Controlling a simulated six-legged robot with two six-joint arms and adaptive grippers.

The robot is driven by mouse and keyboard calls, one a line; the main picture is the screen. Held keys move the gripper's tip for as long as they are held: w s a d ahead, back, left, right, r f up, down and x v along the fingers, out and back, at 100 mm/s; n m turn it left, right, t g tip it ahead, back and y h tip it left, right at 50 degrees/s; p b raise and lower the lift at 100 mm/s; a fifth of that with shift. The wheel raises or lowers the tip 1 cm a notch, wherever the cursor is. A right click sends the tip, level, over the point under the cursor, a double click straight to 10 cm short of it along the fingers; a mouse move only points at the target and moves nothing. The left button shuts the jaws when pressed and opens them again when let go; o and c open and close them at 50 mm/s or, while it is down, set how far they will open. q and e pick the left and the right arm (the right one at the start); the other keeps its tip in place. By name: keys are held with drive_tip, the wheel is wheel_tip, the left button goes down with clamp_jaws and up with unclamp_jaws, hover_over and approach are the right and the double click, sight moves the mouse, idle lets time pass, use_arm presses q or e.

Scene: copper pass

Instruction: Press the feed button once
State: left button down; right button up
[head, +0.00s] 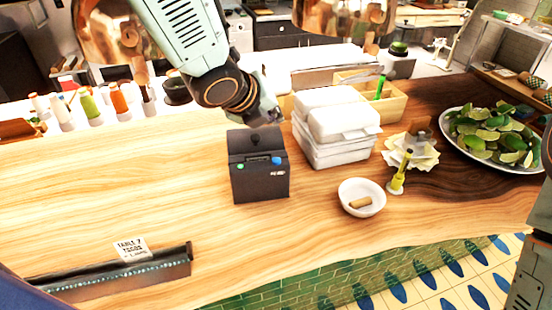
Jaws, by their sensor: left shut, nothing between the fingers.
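A black box-shaped printer (260,182) stands on the wooden counter near the middle of the head view. Its front top edge has a green spot (240,167) at the left and a blue spot (276,160) at the right; I cannot read which is the feed button. My left gripper (270,117) is shut and empty. It appears just above and behind the printer's top, and I cannot tell the exact gap. My right gripper is out of view; only part of my right arm shows at the right edge.
White takeaway boxes (338,133) stand close right of the printer. A white bowl (361,197), a yellow-green tool (399,172) and a platter of limes (494,137) lie further right. A ticket rail (120,276) lies front left. The counter left of the printer is clear.

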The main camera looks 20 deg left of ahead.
use_arm(q)
drive_tip(key=b, duration=0.5)
hover_over(275, 162)
wheel_tip(275, 162, down, 6)
drive_tip(key=shift+s+f, duration=0.1)
drive_tip(key=shift+w+a+f+b, duration=0.1)
drive_tip(key=shift+f+b, duration=0.45)
drive_tip(key=shift+f, duration=0.1)
drive_tip(key=shift+w+a+f+b, duration=0.1)
drive_tip(key=shift+f+b, duration=0.45)
drive_tip(key=shift+f, duration=0.05)
drive_tip(key=shift+d, duration=0.1)
drive_tip(key=shift+s+r, duration=0.15)
drive_tip(key=shift+s, duration=0.05)
drive_tip(key=shift+w, duration=0.15)
drive_tip(key=shift+f, duration=0.2)
